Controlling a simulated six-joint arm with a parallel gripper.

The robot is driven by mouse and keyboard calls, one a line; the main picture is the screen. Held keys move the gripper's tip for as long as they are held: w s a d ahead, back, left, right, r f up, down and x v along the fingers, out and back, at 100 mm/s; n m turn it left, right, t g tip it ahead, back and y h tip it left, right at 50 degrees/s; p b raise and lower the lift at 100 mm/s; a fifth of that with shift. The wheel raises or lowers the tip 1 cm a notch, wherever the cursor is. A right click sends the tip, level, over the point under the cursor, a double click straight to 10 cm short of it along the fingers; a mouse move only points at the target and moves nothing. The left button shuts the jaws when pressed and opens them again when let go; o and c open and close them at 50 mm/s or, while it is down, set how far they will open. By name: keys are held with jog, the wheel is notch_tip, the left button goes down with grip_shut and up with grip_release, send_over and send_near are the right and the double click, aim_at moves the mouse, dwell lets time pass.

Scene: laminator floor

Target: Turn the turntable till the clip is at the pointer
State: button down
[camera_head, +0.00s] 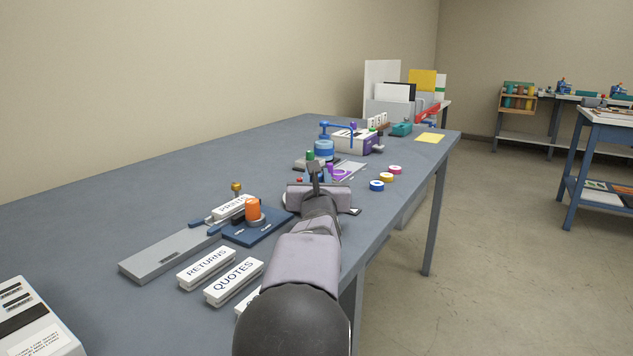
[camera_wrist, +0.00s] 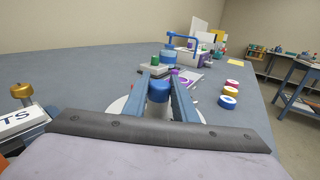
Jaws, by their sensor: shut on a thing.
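In the wrist view a blue round knob (camera_wrist: 158,92) stands between the two fingers of my gripper (camera_wrist: 159,78), which is shut on it. A pale disc, seemingly the turntable (camera_wrist: 118,106), shows beneath the fingers, mostly covered by them and the gripper body. In the head view my gripper (camera_head: 315,176) reaches forward over the table and hides the knob and most of the disc. I cannot make out the clip or the pointer in either view.
Blue, yellow and pink rings (camera_head: 377,186) lie right of my gripper near the table edge. Beyond it stands a blue clamp-like device (camera_head: 324,148). To the left are a blue base with an orange knob (camera_head: 254,209) and white labelled blocks (camera_head: 233,281). The table's far left is clear.

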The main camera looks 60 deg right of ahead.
jog(key=c, duration=1.4)
grip_release()
jog(key=shift+c, duration=0.2)
jog(key=shift+v, duration=3.7)
